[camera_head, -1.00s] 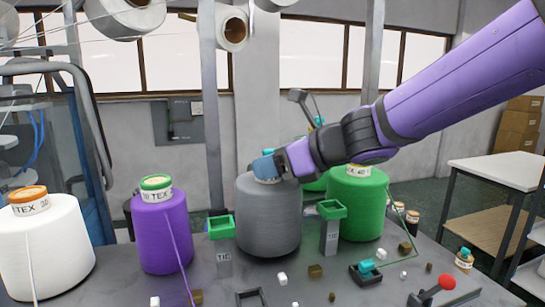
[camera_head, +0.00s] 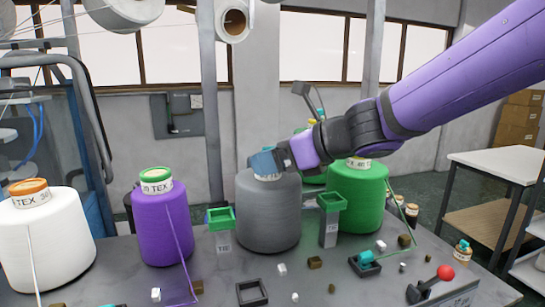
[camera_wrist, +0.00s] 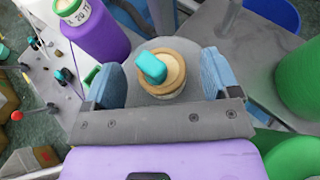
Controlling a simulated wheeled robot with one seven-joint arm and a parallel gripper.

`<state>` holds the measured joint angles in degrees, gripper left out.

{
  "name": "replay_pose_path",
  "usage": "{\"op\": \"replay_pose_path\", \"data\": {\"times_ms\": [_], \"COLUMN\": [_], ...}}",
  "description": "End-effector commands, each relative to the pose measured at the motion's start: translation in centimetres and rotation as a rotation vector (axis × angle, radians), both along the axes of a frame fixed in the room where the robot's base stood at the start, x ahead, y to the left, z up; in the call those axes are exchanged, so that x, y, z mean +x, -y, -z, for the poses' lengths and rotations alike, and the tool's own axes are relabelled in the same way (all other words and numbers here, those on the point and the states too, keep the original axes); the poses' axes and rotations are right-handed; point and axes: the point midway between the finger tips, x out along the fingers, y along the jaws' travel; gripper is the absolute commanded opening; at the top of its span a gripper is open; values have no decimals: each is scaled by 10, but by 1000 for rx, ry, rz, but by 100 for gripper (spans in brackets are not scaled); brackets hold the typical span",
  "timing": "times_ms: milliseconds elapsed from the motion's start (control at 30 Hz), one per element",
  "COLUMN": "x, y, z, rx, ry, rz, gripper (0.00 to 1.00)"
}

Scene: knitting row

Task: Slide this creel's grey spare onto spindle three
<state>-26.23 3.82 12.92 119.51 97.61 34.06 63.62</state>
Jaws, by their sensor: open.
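A grey yarn cone (camera_head: 268,215) stands upright in the row between the purple cone (camera_head: 165,225) and the green cone (camera_head: 356,195). My gripper (camera_head: 264,163) is at the top of the grey cone. In the wrist view my gripper (camera_wrist: 162,72) is open, with one blue pad on each side of the cone's tan top (camera_wrist: 168,86) and visible gaps between. A teal piece (camera_wrist: 152,67) sticks up from that top. Whether it is a spindle tip, and what is under the cone, I cannot tell.
A white cone (camera_head: 42,240) stands at far left. Posts with green trays (camera_head: 221,218) (camera_head: 331,202) stand close on both sides of the grey cone. Small blocks, a square frame (camera_head: 251,292) and a red-knobbed lever (camera_head: 445,272) lie in front.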

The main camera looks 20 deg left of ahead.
Motion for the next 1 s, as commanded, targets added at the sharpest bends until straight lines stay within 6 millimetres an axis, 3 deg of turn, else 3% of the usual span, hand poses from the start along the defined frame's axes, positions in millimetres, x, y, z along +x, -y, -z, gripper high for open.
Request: {"op": "replay_pose_path", "data": {"times_ms": [500,700,1000], "x": [-18,-22,-22], "y": [78,90,91], "z": [-34,-39,-39], "rx": [2,2,2], "ry": [3,2,0], "rz": [2,1,0], "gripper": [82,82,82]}}
